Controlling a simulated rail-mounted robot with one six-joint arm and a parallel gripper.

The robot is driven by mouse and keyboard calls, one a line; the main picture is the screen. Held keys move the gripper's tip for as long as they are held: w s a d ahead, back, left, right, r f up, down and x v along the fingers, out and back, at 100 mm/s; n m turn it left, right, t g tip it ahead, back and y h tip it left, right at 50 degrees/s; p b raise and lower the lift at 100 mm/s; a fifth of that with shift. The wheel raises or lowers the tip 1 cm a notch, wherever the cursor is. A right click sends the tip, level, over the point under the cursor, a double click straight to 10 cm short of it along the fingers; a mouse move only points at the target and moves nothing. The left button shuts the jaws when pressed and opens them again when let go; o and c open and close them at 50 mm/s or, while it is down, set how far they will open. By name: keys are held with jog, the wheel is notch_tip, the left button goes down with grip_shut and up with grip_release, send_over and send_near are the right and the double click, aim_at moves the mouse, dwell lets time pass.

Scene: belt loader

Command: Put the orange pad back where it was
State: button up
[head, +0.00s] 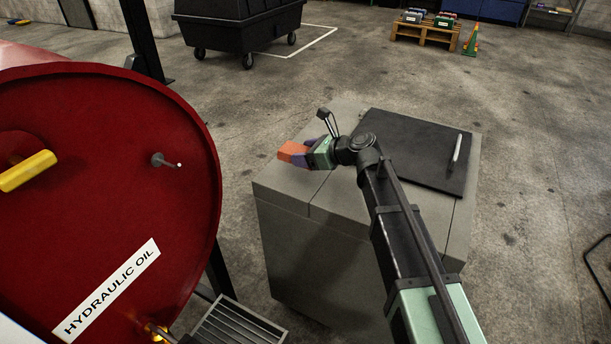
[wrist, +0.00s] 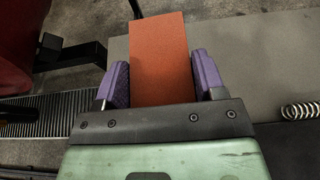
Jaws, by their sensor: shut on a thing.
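The orange pad (head: 293,153) is a small block at the left end of my gripper (head: 304,154) in the head view. It is above or at the left part of the grey cabinet top (head: 285,188); I cannot tell whether it touches the surface. In the wrist view the orange pad (wrist: 160,55) sticks out straight ahead between the two purple fingers of my gripper (wrist: 162,80). The fingers are shut on its sides. Its near end is hidden behind the gripper body.
A black mat (head: 408,150) with a light pen-like object (head: 456,152) lies on the cabinet's right part. A metal spring (wrist: 301,111) shows at right in the wrist view. A red hydraulic oil drum (head: 110,200) stands left, above a slatted grate (head: 235,328).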

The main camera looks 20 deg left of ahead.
aim_at(305, 173)
notch_tip(305, 173, down, 5)
jog(key=b, duration=0.4)
jog(key=shift+r, duration=0.55)
jog(key=shift+f, duration=0.25)
jog(key=o, duration=1)
jog(key=shift+r, duration=0.1)
jog(key=shift+r+p, duration=0.25)
jog(key=shift+p, duration=0.05)
jog(key=p+v, duration=0.4)
jog(key=v, duration=0.7)
jog(key=shift+r, duration=0.1)
jog(key=shift+s+d, duration=0.1)
jog(key=shift+d, duration=0.4)
